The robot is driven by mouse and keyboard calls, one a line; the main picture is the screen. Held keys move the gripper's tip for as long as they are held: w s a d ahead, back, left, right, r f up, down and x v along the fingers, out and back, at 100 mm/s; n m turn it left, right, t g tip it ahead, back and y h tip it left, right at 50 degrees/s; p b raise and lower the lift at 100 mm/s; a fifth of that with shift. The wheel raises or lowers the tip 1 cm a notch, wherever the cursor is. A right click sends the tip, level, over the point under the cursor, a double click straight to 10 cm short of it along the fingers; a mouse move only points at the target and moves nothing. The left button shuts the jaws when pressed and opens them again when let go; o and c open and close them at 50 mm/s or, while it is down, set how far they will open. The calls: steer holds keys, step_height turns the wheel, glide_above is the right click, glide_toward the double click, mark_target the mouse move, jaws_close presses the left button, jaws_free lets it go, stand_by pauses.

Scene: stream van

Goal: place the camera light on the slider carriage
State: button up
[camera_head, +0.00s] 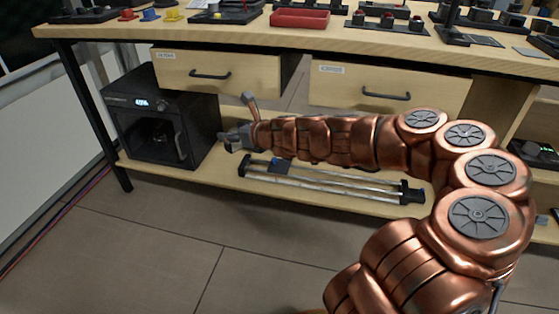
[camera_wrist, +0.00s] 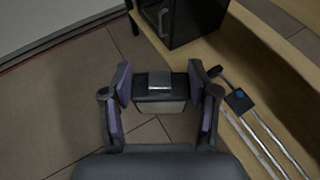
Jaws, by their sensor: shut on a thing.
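The camera light, a small dark box with a pale face, shows in the wrist view (camera_wrist: 160,104), between my gripper's fingers (camera_wrist: 160,86). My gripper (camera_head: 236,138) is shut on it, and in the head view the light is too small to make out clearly. The slider, two long rails with dark end blocks (camera_head: 410,191), lies on the lower shelf. Its dark carriage with a blue knob sits near the left end in the head view (camera_head: 281,166). In the wrist view the carriage (camera_wrist: 238,101) is right of the held light, apart from it.
A black box-shaped machine with a lit display (camera_head: 158,125) stands on the lower shelf (camera_head: 225,165) left of my gripper. Two drawers (camera_head: 215,72) hang above. The tabletop (camera_head: 250,37) carries trays and small parts. The tiled floor in front is clear.

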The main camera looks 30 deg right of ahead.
steer(key=s+d+f+n+g+y, duration=0.1)
steer(key=s+d+f, duration=0.3)
steer(key=d+f, duration=0.4)
steer(key=s+d+f+n+g+y, duration=0.1)
steer(key=s+d+f+n+y, duration=0.1)
steer(key=d+f, duration=0.7)
steer(key=s+d+f+n+g+y, duration=0.1)
steer(key=s+d+f+n+y, duration=0.1)
steer(key=s+d+f, duration=0.4)
steer(key=d+f, duration=0.3)
steer(key=d, duration=0.1)
steer(key=shift+s+f+n+g+y, duration=0.2)
steer(key=shift+s+n+g+y, duration=0.1)
steer(key=shift+n+g, duration=0.1)
steer(key=shift+w, duration=0.1)
